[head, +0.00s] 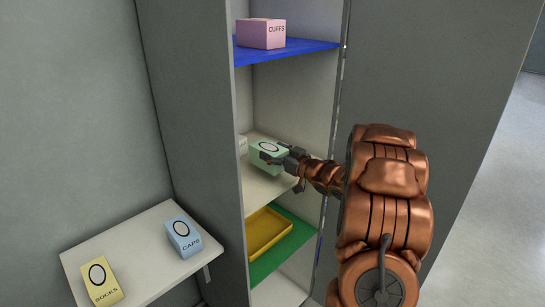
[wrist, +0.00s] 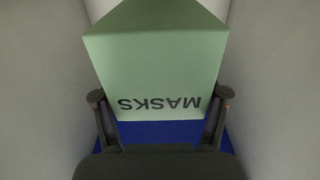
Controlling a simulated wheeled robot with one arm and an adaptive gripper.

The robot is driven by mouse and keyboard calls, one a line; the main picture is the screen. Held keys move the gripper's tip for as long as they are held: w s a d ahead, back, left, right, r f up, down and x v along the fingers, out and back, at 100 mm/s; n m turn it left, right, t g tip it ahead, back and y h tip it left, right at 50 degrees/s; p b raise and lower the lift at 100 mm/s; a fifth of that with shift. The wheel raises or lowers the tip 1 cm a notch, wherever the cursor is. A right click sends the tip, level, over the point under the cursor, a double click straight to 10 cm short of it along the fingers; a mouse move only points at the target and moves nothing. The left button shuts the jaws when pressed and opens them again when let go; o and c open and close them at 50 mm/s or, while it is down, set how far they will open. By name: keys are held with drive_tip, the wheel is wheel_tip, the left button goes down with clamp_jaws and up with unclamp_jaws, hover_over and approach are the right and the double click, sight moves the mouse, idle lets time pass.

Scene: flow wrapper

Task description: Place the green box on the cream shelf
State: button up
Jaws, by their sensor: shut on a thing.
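The green box (head: 266,152) is inside the cabinet, over the cream shelf (head: 262,188). I cannot tell whether its underside touches the shelf. My gripper (head: 283,160) reaches in from the right and is shut on the box. In the wrist view the green box (wrist: 155,60) fills the upper middle, with the word MASKS upside down on its face. The fingers of my gripper (wrist: 161,108) lie on both sides of that face.
The blue shelf (head: 285,50) above bears a pink box (head: 261,33). Below, a yellow tray (head: 268,232) sits on a green shelf (head: 285,250). Cabinet walls are close on both sides.

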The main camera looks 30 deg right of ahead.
drive_tip(key=shift+w+d+f, duration=0.1)
drive_tip(key=shift+w+d, duration=0.1)
drive_tip(key=shift+w, duration=0.55)
drive_tip(key=shift+f+p, duration=0.75)
drive_tip(key=shift+f, duration=0.95)
drive_tip(key=shift+f, duration=0.15)
drive_tip(key=o, duration=1.2)
